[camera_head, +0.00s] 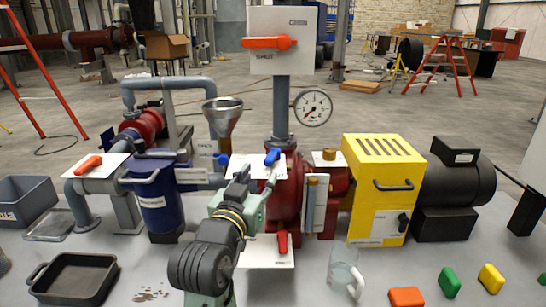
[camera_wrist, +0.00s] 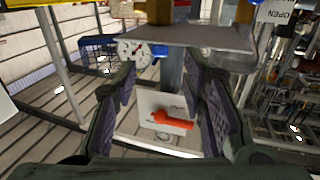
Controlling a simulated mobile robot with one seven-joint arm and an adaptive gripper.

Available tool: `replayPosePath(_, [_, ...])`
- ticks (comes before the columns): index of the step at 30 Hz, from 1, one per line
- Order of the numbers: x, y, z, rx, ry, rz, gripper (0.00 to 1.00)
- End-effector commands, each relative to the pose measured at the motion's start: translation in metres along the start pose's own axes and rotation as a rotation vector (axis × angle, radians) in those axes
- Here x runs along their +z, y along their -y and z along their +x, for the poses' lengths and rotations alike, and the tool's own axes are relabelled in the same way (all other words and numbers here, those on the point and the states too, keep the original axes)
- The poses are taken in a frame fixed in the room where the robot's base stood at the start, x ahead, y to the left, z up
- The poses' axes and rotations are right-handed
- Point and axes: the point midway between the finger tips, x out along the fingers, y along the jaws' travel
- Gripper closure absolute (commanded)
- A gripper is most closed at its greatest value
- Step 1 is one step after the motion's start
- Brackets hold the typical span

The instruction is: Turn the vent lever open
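Several levers show, and I cannot read which is the vent lever. An orange lever (camera_head: 268,43) lies horizontal on the high white panel, above the word SHUT. A blue lever (camera_head: 272,156) stands tilted on the white plate (camera_head: 238,166) just beyond my gripper (camera_head: 257,178). A red lever (camera_head: 282,242) hangs vertical below, and another orange lever (camera_head: 88,165) lies slanted at the left. In the wrist view my gripper (camera_wrist: 161,85) is open and empty. The high panel's orange lever (camera_wrist: 172,121) shows between its fingers, farther off and apparently upside down.
A pressure gauge (camera_head: 312,107) stands right of the central pipe (camera_head: 281,105). A yellow box (camera_head: 378,190) and a black motor (camera_head: 457,185) stand at the right. A clear jug (camera_head: 343,268), a black tray (camera_head: 75,279) and coloured blocks (camera_head: 407,297) lie on the front table.

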Motion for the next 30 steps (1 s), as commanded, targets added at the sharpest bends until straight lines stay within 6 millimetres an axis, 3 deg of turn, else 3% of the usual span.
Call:
replayPosePath(9, [-0.002, -0.001, 0.059, 0.002, 0.003, -0.001, 0.62])
replayPosePath(15, [-0.002, -0.001, 0.088, 0.001, 0.001, -0.001, 0.62])
replayPosePath(28, [0.0, 0.0, 0.099, -0.002, 0.0, 0.001, 0.62])
replayPosePath(30, [0.0, 0.0, 0.099, -0.002, 0.0, 0.0, 0.66])
